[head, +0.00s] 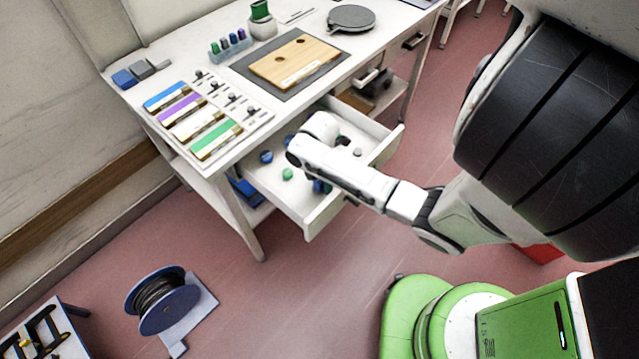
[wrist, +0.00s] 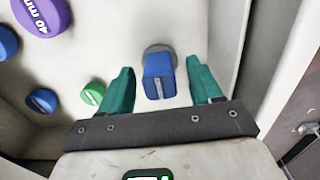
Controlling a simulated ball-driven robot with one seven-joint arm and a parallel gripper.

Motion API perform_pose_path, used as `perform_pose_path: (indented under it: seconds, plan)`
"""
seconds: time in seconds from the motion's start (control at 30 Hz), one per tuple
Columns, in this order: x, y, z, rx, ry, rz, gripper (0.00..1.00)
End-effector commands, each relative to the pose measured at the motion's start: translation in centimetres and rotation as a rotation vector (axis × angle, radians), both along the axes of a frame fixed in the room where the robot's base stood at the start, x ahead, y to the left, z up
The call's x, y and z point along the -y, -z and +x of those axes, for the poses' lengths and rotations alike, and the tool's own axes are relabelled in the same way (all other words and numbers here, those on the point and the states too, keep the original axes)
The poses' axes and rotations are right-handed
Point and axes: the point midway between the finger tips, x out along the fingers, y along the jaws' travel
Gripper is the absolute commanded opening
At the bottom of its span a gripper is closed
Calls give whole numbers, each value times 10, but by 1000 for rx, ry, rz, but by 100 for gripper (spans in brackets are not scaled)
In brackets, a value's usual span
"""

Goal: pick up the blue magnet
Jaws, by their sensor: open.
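A blue block with a grey metal strip down its face, which looks like the blue magnet (wrist: 158,85), stands in the open drawer (head: 315,222) on or in front of a grey round piece. My gripper (wrist: 160,68) is open, with one teal finger on each side of the block in the wrist view. Gaps show between the block and both fingers; I cannot tell how deep the fingers reach. In the head view my arm reaches over the drawer and hides the fingers. A blue patch (head: 319,187) shows just below the arm there.
The drawer also holds a purple disc (wrist: 42,16) marked 40 mm, blue discs (wrist: 41,101) and a green disc (wrist: 94,93). The drawer's wall (wrist: 228,40) is close to the right finger. The table above carries coloured strips (head: 190,115) and a wooden board (head: 295,60).

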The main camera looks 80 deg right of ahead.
Motion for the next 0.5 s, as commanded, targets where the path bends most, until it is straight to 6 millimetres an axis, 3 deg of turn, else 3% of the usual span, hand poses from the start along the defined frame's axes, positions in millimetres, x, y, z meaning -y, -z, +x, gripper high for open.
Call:
perform_pose_path:
  seconds: [0.07, 0.5]
  plan:
    - [0, 0, 0, 0, 0, 0, 63]
    - [0, 0, 0, 0, 1, 0, 21]
